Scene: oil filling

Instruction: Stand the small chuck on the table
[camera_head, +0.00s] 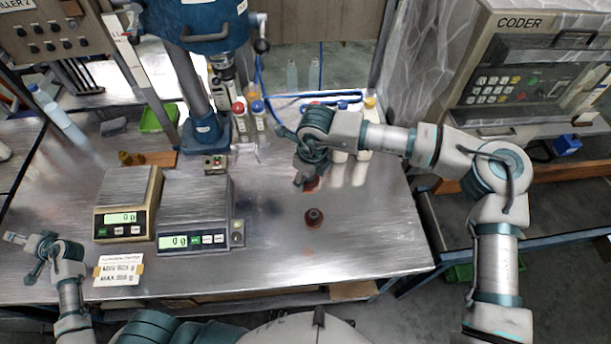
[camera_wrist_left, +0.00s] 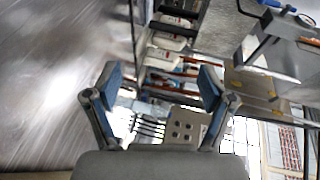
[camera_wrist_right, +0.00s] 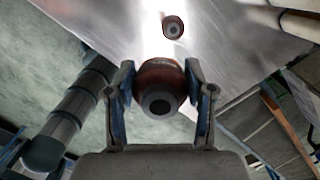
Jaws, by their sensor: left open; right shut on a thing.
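A red-brown round chuck with a dark hole (camera_wrist_right: 158,87) is between the fingers of my right gripper (camera_wrist_right: 158,75), which is shut on it. In the head view the right gripper (camera_head: 305,184) is over the middle of the table, and the held chuck (camera_head: 312,184) shows partly behind it. A second dark red chuck (camera_head: 313,217) stands on the table nearer to me; it also shows in the right wrist view (camera_wrist_right: 173,27). I cannot tell which is the smaller.
Two scales (camera_head: 128,203) (camera_head: 194,215) and a paper label (camera_head: 118,271) are on the left of the metal table (camera_head: 270,265). Bottles (camera_head: 240,117) and a press column (camera_head: 197,100) stand at the back. The table's front middle and right are clear.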

